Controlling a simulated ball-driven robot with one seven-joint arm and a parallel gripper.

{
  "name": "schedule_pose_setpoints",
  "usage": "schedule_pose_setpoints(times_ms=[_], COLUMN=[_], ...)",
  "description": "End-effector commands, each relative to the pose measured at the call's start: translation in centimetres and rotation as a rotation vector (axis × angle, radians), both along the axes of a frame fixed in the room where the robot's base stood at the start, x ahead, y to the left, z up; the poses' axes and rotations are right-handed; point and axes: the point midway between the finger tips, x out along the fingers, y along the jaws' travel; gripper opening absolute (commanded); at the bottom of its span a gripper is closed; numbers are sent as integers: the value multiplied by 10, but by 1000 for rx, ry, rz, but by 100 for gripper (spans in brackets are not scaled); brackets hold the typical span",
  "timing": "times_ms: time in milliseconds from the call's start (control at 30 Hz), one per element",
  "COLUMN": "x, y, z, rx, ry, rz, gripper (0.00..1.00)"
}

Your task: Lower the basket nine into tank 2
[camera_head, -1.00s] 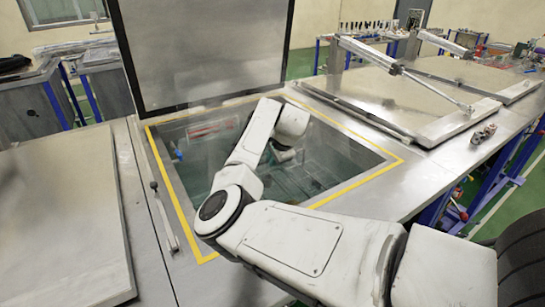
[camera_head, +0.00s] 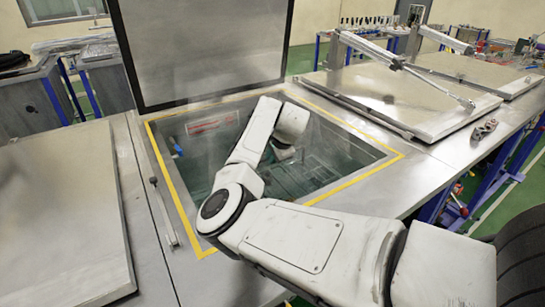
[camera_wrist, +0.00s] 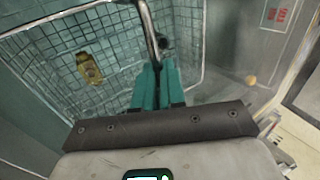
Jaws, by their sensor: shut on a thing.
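The open tank (camera_head: 160,160), with a yellow line around its opening, is in the middle of the head view. My arm reaches down into it, and the gripper end is mostly hidden there behind my own links. In the wrist view, my gripper (camera_wrist: 157,75) has teal fingers shut on the dark bar handle (camera_wrist: 150,28) of a wire basket (camera_wrist: 203,50). The basket hangs below the fingers, with a yellow object (camera_wrist: 88,68) inside. The basket's number cannot be read. Its height over the tank floor cannot be told.
A raised lid (camera_head: 205,50) stands behind the opening. A closed lid (camera_head: 60,215) lies to the left, and other closed lids (camera_head: 410,100) with pneumatic cylinders lie to the right. A red-marked label (camera_head: 212,123) is on the tank's inner back wall.

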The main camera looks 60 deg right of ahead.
Motion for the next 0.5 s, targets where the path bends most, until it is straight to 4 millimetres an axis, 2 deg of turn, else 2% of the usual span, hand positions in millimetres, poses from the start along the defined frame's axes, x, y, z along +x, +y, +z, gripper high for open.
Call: schedule_pose_setpoints(times_ms=[433,467,500], x=[1,1,1], y=[-1,-1,-1], z=[0,0,0], rx=[-5,-5,-5], ry=[-3,-3,-3], rz=[-1,-1,-1], gripper=[0,13,17])
